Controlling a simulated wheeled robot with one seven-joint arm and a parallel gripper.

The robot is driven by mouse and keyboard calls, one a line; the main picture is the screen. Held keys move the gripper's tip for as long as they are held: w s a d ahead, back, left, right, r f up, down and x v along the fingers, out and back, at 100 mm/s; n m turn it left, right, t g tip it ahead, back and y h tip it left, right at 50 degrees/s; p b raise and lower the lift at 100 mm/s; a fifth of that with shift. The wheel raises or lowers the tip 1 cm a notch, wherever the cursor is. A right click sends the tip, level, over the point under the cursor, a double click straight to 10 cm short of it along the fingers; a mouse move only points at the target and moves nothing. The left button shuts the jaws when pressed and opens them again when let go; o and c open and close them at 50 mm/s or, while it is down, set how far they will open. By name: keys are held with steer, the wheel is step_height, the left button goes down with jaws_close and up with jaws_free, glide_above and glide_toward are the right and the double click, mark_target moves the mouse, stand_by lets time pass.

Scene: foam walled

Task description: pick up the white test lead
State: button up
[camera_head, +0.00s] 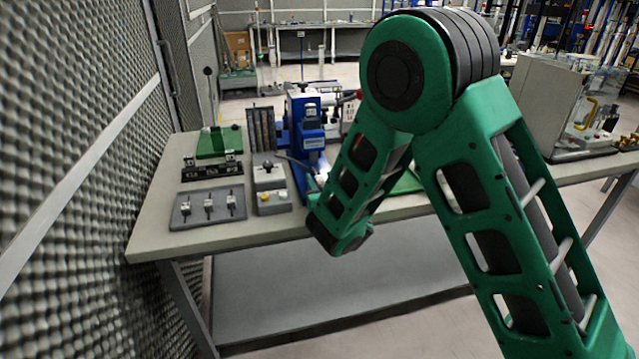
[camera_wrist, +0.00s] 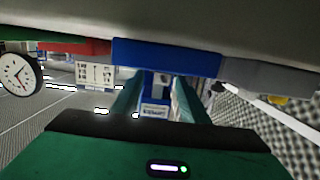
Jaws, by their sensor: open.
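I cannot make out the white test lead for certain in either view. In the head view a small pale shape (camera_head: 321,171) shows by the foot of the blue bench device (camera_head: 305,125), partly behind my arm, but it is too small to name. My gripper (camera_wrist: 156,104) shows in the wrist view with its two green fingers apart. Nothing is seen held, and a blue part with a pale label (camera_wrist: 155,110) shows beyond, between the fingers. In the head view my green arm hides part of the bench, and I cannot make out the fingers there.
The grey bench (camera_head: 150,228) carries a grey tray with several small fittings (camera_head: 208,206), a grey box (camera_head: 270,184) and a green block (camera_head: 218,143). A foam-covered wall (camera_head: 90,190) stands close at left. A round dial (camera_wrist: 18,74) shows in the wrist view.

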mark_target(321, 181)
jaws_close()
steer(key=shift+r, duration=0.85)
step_height(321, 181, up, 2)
steer(key=shift+r, duration=0.2)
steer(key=s+a+r, duration=0.6)
steer(key=s+r, duration=0.1)
steer(key=s, duration=0.3)
